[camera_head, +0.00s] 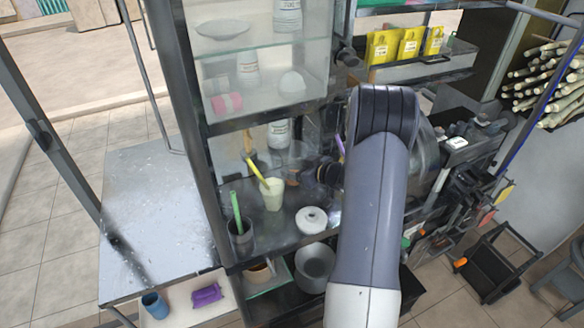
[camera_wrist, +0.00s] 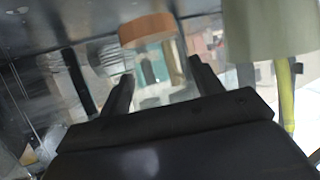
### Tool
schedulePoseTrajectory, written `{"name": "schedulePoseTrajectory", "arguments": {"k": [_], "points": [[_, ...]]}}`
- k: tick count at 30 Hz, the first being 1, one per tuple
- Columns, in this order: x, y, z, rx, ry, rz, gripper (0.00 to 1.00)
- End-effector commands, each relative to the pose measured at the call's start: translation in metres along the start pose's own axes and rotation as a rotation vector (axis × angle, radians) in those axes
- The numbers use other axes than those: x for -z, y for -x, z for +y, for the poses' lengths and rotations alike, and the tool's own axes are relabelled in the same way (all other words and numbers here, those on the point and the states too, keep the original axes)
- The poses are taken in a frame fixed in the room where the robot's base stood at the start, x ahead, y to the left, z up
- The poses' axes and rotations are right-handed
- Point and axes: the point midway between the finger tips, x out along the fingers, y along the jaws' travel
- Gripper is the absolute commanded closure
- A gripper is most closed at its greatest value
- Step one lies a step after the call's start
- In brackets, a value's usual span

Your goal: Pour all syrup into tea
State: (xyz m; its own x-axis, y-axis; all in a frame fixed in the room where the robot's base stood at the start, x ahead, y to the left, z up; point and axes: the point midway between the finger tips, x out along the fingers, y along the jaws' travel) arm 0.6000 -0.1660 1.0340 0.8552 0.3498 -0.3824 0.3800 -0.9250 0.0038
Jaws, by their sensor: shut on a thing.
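In the wrist view my gripper (camera_wrist: 163,78) is shut on a clear vessel (camera_wrist: 152,92), with one dark finger on each side. An orange-brown band (camera_wrist: 147,29), which looks like syrup, shows at its far end. In the head view my arm covers much of the gripper, and the held vessel is hard to make out. A pale cream cup (camera_head: 272,197) with a yellow straw (camera_head: 257,171) stands on the dark counter, left of my gripper. This cup also shows at the upper right of the wrist view (camera_wrist: 268,32). I cannot tell which vessel holds the tea.
A dark cup (camera_head: 241,243) with a green straw stands at the counter's front left. A round white lidded thing (camera_head: 311,220) sits right of the cream cup. A glass-fronted cabinet (camera_head: 262,62) rises above the counter. The grey side table (camera_head: 160,215) is mostly clear.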

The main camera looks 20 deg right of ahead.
Motion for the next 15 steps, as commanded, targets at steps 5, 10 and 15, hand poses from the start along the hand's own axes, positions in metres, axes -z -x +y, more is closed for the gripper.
{"name": "schedulePoseTrajectory", "arguments": {"k": [5,10,15], "points": [[0.002,0.001,0.002,-0.021,0.048,0.008,0.61],[0.007,0.003,0.002,-0.066,0.155,0.023,0.61],[0.012,0.004,0.002,-0.119,0.286,0.043,0.61]]}}
